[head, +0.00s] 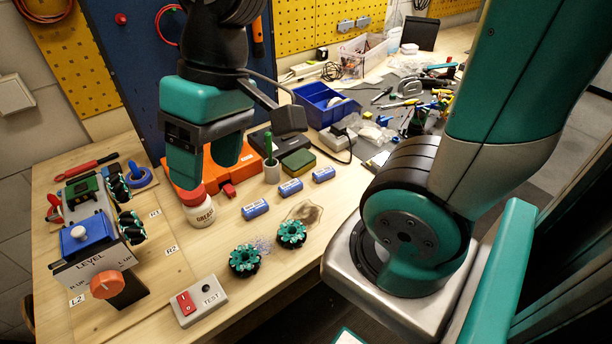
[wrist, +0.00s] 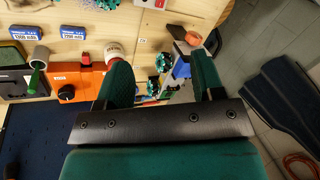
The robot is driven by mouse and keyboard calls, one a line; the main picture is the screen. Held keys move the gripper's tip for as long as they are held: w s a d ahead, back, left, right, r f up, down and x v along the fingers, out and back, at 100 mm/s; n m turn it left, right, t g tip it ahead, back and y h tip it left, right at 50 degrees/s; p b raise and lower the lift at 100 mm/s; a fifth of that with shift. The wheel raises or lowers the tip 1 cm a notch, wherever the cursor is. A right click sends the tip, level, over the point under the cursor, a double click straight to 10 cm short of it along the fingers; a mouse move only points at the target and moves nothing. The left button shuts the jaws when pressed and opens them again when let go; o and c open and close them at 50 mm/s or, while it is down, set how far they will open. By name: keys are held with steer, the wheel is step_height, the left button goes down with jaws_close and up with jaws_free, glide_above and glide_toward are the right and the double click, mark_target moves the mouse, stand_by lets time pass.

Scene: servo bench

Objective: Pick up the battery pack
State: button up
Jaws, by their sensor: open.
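Three blue battery packs lie on the wooden bench in the head view: a near one (head: 255,209), a middle one (head: 290,187) and a far one (head: 323,174).
The grease bottle (head: 200,210) and an orange device (head: 243,173) stand close to my gripper. A pen cup (head: 271,174) and a sponge (head: 298,162) are behind the packs. Two green wheels (head: 246,260) (head: 292,234) and a test switch box (head: 199,301) lie in front.

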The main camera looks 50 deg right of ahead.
steer(key=w+d+f+m+b, duration=0.2)
steer(key=w+d+f+m, duration=0.1)
steer(key=w+d+m, duration=0.6)
steer(key=s+d+f+m+b, duration=0.1)
steer(key=s+d+f+m, duration=0.3)
steer(key=d, duration=0.6)
steer(key=d+f+m+t+b, duration=0.1)
steer(key=d+f+m, duration=0.2)
steer(key=d+m, duration=0.5)
steer(key=s+d+f+m+b, duration=0.1)
steer(key=s+d+f+m, duration=0.2)
steer(key=d, duration=0.8)
glide_above(324, 172)
steer(key=s+d, duration=0.1)
steer(key=d, duration=0.1)
steer(key=shift+m, duration=0.4)
step_height(324, 172, down, 9)
steer(key=shift+f, duration=0.15)
steer(key=shift+d+p+x, duration=0.15)
steer(key=shift+p+x, duration=0.2)
steer(key=shift+x, duration=1.15)
steer(key=shift+d+p+x, duration=0.1)
steer(key=shift+p+x, duration=0.25)
steer(key=shift+x, duration=1.1)
steer(key=shift+w, duration=0.2)
steer(key=c, duration=1)
